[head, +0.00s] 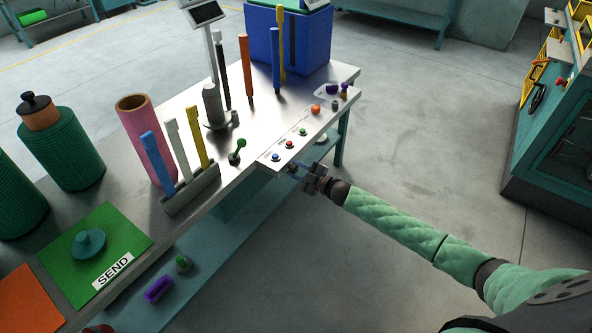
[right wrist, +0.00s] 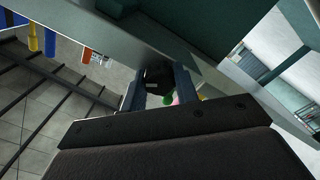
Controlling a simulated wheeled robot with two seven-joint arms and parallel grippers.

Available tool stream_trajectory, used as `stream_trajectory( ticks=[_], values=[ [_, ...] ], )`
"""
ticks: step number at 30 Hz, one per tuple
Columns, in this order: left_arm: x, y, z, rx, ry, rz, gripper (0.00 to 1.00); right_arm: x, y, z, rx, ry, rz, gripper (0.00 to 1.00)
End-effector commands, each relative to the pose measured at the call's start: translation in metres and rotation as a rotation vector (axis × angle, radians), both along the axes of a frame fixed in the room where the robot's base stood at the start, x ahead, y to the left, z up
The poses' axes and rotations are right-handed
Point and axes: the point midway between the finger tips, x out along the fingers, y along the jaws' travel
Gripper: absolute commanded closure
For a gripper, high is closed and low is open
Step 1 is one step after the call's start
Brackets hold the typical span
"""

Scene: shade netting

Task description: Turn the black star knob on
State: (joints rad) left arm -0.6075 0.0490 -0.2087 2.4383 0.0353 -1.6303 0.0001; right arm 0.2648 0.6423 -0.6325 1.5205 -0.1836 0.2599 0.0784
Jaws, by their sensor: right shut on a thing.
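The black star knob (right wrist: 158,77) shows as a dark shape between my right gripper's two fingers in the right wrist view. My right gripper (head: 298,171) is at the front edge of the metal table, just below the button panel (head: 268,157). It also shows in the right wrist view (right wrist: 159,88), shut on the knob. In the head view I cannot make out the knob at the gripper. The knob's turn position cannot be told. My left gripper is not in view.
The table (head: 240,178) carries coloured upright bars, a pink cylinder (head: 145,135), green spools (head: 62,150) and a green SEND mat (head: 125,238). A lower shelf (head: 215,235) runs under it. The floor to the right is clear up to a teal cabinet (head: 560,140).

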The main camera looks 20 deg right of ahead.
Motion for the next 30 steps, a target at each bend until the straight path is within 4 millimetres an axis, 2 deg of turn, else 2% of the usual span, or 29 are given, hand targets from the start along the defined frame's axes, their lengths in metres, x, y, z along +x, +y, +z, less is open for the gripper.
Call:
stream_trajectory(
  ticks=[1,4,16,30],
  values=[
    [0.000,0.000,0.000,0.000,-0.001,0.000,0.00,0.000,-0.002,-0.001,-0.001,0.002,-0.002,0.66],
    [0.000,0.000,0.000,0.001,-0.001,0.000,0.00,0.000,-0.001,-0.001,-0.001,0.001,-0.001,0.48],
    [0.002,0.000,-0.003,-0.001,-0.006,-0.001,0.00,-0.006,-0.005,-0.002,-0.002,0.000,0.000,0.48],
    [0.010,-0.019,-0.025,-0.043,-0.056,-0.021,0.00,-0.055,-0.043,-0.003,-0.002,0.002,-0.001,0.48]
  ],
)
